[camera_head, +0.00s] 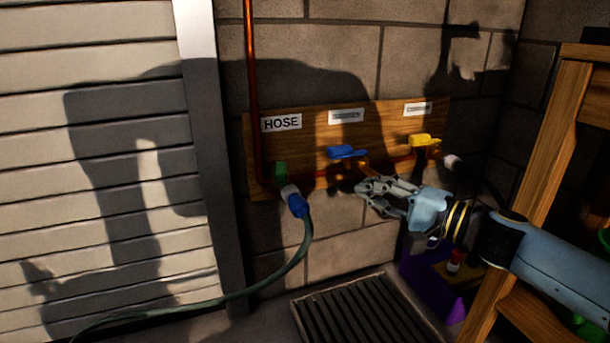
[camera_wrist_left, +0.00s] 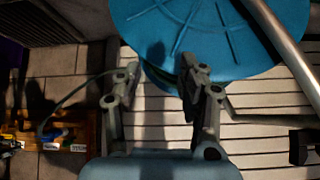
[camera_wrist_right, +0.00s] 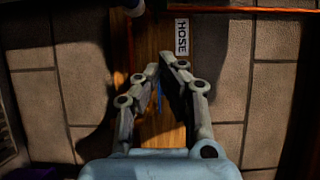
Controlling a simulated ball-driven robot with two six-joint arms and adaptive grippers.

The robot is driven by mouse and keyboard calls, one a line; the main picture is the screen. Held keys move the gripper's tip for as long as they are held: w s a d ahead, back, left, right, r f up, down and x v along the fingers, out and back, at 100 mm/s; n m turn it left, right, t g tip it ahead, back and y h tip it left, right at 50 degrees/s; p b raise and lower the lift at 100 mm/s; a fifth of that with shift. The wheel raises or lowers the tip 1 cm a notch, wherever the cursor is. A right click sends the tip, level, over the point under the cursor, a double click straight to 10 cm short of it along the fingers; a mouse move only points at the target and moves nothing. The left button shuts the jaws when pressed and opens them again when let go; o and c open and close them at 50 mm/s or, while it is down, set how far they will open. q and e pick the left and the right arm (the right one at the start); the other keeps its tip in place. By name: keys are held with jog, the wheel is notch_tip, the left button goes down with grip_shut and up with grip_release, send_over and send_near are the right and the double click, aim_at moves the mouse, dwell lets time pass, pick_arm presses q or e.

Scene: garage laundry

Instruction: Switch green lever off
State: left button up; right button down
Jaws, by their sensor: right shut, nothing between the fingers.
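The green lever (camera_head: 281,172) stands upright below the HOSE label (camera_head: 282,123), at the left end of the wooden board (camera_head: 300,147). A hose with a blue and white connector (camera_head: 295,200) hangs just below it. My right gripper (camera_head: 362,196) is shut and empty, to the right of the green lever and below the blue lever (camera_head: 346,152). In the right wrist view its fingertips (camera_wrist_right: 160,64) nearly meet in front of the board, near the HOSE label; I cannot make out the green lever there. My left gripper (camera_wrist_left: 158,72) is open and empty, outside the head view.
A yellow lever (camera_head: 425,140) sits at the board's right. A copper pipe (camera_head: 252,85) runs down the wall. A wooden frame (camera_head: 545,165) stands at the right near my arm. A floor grate (camera_head: 365,312) lies below. A round blue object (camera_wrist_left: 215,30) is beyond my left gripper.

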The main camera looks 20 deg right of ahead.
aim_at(281, 169)
pick_arm(q)
jog(key=shift+s+f+t+b, duration=0.1)
jog(key=shift+f+t+b, duration=0.4)
jog(key=shift+t, duration=0.1)
pick_arm(e)
jog(key=s+a+x, duration=0.1)
jog(key=a+x, duration=0.1)
jog(key=x, duration=1)
jog(key=shift+a, duration=0.45)
jog(key=shift+w, duration=0.1)
jog(key=shift+a, duration=0.1)
jog(key=shift+s+a, duration=0.2)
jog(key=shift+a, duration=0.25)
pick_arm(q)
jog(key=shift+s+f, duration=0.1)
jog(key=shift+d, duration=0.15)
pick_arm(e)
jog(key=shift+d, duration=0.1)
